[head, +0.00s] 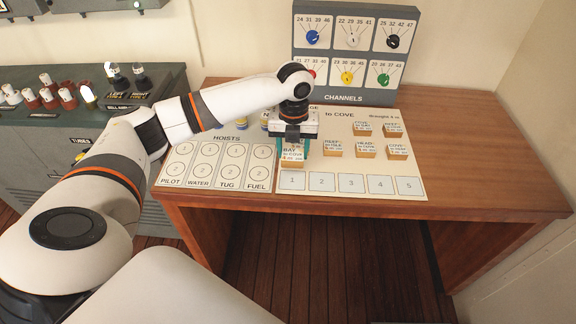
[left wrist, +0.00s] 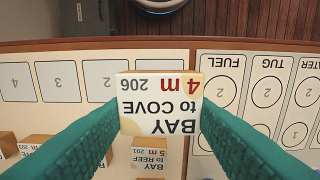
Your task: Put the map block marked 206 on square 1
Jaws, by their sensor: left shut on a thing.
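The map block marked 206 (left wrist: 158,103), a wooden block with a white "BAY to COVE 4 m" top, is between the green fingers of my left gripper (left wrist: 160,125). It looks larger than the block marked 201 (left wrist: 148,155) beside it, so it seems raised. In the head view, block 206 (head: 292,156) is under my left gripper (head: 292,148), just behind square 1 (head: 292,181). Square 1 is bare in the head view and mostly hidden by the block in the wrist view. My right gripper is not in view.
Squares 2 (head: 322,182) to 5 (head: 409,186) are empty. Several other map blocks, one marked HEAD (head: 365,149), stand on the board right of the gripper. The hoists panel (head: 215,165) lies left. The channels box (head: 343,97) stands behind.

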